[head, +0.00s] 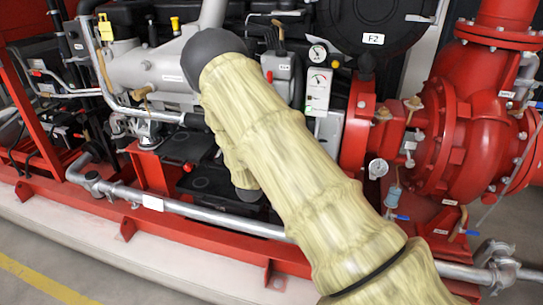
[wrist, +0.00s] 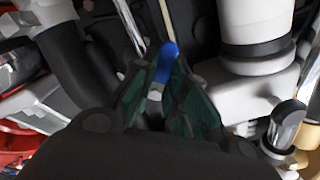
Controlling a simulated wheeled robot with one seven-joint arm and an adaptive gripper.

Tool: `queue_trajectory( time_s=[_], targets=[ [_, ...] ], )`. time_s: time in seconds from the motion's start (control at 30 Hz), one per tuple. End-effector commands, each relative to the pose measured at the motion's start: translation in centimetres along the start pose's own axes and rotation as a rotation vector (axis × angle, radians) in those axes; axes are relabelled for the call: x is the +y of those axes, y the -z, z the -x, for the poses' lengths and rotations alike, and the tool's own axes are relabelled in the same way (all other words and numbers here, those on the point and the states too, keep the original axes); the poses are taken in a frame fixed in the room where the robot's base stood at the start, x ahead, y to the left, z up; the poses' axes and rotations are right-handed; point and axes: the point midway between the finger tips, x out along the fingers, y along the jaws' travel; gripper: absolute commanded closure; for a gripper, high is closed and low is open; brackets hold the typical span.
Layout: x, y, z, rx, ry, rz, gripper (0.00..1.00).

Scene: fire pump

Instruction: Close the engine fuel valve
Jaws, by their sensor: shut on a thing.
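In the wrist view, a small blue lever handle (wrist: 167,62) with a pale metal stem stands between the dark green fingers of my gripper (wrist: 162,84). I take it to be the handle of the engine fuel valve. The fingers are closed in on its lower part, and the blue end sticks out beyond them. The valve body is hidden behind the fingers. In the head view, my cream-covered arm hides this handle, and I cannot make out the gripper there.
Dark hoses (wrist: 85,75) and a white cylinder (wrist: 256,25) crowd both sides of the gripper. In the head view, a silver pipe (head: 215,217) runs along the red base frame (head: 165,228). A red pump (head: 450,135) with small blue-handled valves (head: 403,217) stands at right.

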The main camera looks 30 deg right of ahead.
Motion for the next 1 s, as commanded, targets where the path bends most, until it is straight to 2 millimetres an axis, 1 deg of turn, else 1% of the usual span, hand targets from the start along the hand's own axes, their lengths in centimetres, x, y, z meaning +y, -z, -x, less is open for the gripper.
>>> queue_trajectory(
  time_s=[0.6,0.8,1.0],
  targets=[
    [-0.7,0.1,-0.1,0.001,-0.003,-0.580,1.00],
    [-1.0,0.3,0.0,0.001,-0.003,-0.734,1.00],
    [-1.1,0.5,0.0,0.001,-0.002,-0.843,1.00]
  ],
)
